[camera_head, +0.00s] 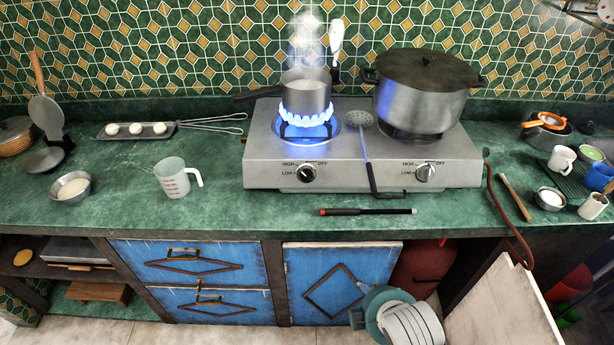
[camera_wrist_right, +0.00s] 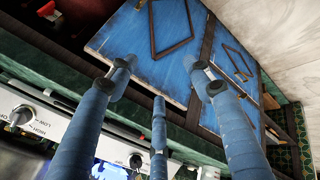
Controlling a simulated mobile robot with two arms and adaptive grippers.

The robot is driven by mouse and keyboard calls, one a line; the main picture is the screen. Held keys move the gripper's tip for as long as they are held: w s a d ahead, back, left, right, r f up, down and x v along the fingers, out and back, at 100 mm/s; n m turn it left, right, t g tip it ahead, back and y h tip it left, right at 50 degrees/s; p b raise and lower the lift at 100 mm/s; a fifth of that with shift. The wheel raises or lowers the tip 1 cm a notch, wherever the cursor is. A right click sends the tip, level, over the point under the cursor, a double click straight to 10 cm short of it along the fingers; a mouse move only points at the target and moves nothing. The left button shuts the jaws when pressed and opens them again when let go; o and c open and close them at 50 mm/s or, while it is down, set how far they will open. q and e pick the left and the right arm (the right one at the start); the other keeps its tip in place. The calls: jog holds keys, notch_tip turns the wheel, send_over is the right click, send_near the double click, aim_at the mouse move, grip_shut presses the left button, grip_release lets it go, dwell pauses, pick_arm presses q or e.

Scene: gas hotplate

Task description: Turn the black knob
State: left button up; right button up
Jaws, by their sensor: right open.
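The black knob (camera_head: 307,172) is on the left of the front panel of the silver gas hotplate (camera_head: 360,177), between HIGH, LOW and OFF marks. A silver-looking knob (camera_head: 426,172) is on the right. In the right wrist view the black knob (camera_wrist_right: 135,160) shows at the bottom and the silver one (camera_wrist_right: 20,117) at the left edge. My right gripper (camera_wrist_right: 160,75) has its blue fingers spread, with nothing between them. In the head view only its arm end (camera_head: 398,318) shows, below the counter edge, apart from both knobs. My left gripper is out of view.
A blue flame burns under a steaming saucepan (camera_head: 305,95) on the left burner. A large lidded pot (camera_head: 420,100) covers the right one. Blue cabinet doors (camera_head: 343,280) are below; a pale panel (camera_head: 500,310) stands right.

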jog(key=w+a+r+n+t, duration=0.3)
jog(key=w+a+r+n, duration=0.35)
jog(key=w+n, duration=0.45)
jog(key=n+t+y, duration=0.1)
jog(key=n+t, duration=0.3)
jog(key=n, duration=1.1)
send_near(307, 176)
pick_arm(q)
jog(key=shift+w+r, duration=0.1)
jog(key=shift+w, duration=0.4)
pick_arm(e)
jog(key=x, duration=1)
jog(key=shift+f, duration=0.1)
jog(key=c, duration=1.1)
